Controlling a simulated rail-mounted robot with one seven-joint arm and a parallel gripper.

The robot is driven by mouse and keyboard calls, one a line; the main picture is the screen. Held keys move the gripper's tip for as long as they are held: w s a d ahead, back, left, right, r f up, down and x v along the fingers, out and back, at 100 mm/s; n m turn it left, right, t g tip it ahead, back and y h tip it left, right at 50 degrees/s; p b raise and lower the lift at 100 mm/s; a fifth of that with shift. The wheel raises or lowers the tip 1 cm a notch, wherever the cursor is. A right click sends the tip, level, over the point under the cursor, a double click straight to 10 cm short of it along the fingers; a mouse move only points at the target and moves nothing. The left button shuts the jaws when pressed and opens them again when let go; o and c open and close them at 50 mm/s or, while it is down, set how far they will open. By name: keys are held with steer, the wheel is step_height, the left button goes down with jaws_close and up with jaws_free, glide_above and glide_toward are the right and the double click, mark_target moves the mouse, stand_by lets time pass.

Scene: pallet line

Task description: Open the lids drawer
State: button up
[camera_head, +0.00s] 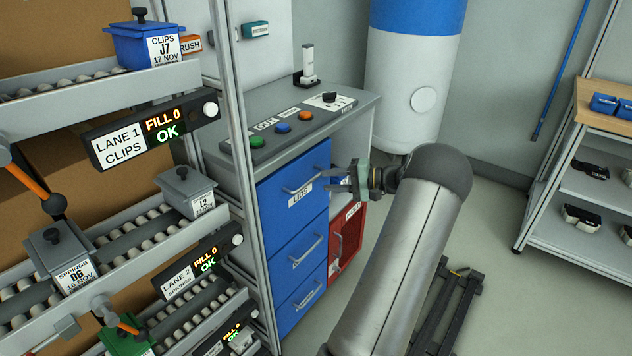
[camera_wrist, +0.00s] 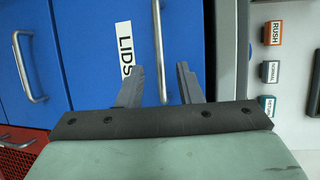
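The lids drawer (camera_head: 275,196) is the blue top drawer of the cabinet, with a white LIDS label (camera_head: 301,195) and a silver bar handle (camera_head: 300,187). Its front looks flush with the drawers below, so it appears shut. My gripper (camera_head: 330,179) is open and faces the drawer front. In the wrist view my gripper (camera_wrist: 160,68) has one finger on each side of the handle (camera_wrist: 157,40). The bar runs between the fingers with a gap on both sides. I cannot tell how deep it sits between them. The LIDS label (camera_wrist: 125,45) is left of the handle.
Two more blue drawers (camera_head: 297,264) lie below, with a red drawer (camera_head: 347,240) beside them. A rack post (camera_head: 243,160) stands close to the cabinet's left. Buttons (camera_head: 281,127) sit on the top.

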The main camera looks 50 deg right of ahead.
mark_target(313, 180)
steer(key=x, duration=0.5)
jaws_close()
